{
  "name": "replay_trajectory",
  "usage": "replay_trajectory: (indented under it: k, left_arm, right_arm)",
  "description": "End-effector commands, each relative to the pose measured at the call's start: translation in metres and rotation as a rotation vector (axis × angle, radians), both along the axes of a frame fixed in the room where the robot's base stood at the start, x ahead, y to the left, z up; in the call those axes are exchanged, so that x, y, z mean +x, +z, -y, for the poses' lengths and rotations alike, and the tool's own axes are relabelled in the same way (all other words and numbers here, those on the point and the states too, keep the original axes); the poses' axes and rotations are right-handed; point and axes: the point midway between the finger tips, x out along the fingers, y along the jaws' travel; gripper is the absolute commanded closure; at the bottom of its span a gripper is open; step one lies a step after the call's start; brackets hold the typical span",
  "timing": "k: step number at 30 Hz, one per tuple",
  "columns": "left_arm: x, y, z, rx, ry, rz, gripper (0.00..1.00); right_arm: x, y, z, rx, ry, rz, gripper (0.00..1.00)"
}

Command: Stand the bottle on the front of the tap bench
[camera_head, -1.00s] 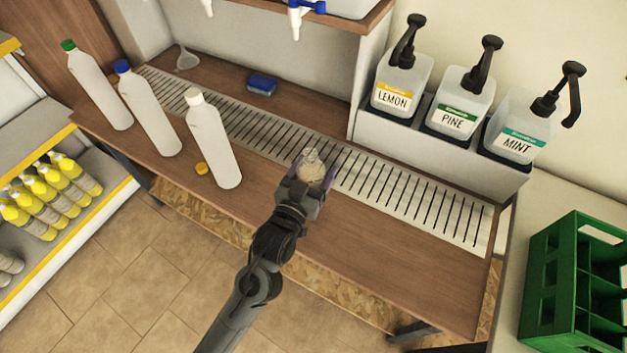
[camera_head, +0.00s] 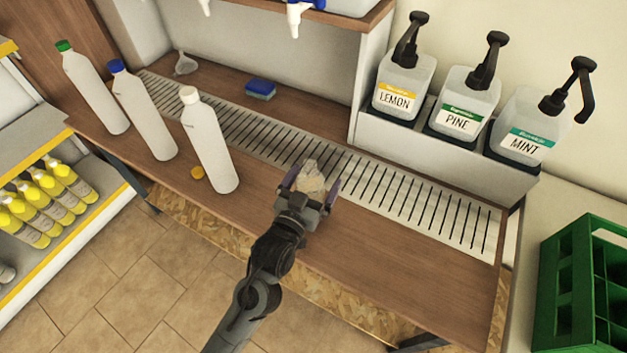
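A small clear bottle (camera_head: 311,179) is near the middle of the tap bench (camera_head: 375,265), by the front edge of the slotted drain strip. It looks upright, but its lower part is hidden by my gripper. My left gripper (camera_head: 312,186) reaches in from the front, with one purple-edged finger on each side of the bottle. The fingers are spread, with a visible gap beside the bottle. My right gripper is not in view.
White bottles with green (camera_head: 95,92), blue (camera_head: 146,115) and white (camera_head: 209,145) caps stand on the left of the bench. Pump bottles (camera_head: 458,105) stand behind right. The bench's front right is clear.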

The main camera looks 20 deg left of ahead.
Motion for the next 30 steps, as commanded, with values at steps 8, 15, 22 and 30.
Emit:
replay_trajectory:
  k: [8, 15, 22, 30]
  left_arm:
    - [0.0, 0.001, 0.0, 0.0, 0.0, 0.001, 0.01]
    - [-0.016, 0.003, -0.001, 0.001, -0.001, -0.002, 0.01]
    - [-0.055, 0.004, -0.003, 0.001, 0.0, -0.002, 0.01]
    - [-0.098, 0.004, -0.005, 0.001, 0.0, -0.002, 0.01]
  right_arm:
    - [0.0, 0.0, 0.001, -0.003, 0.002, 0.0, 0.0]
    - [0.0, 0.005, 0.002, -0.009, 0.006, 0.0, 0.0]
    - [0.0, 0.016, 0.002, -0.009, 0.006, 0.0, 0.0]
    - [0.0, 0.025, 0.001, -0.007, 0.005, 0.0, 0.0]
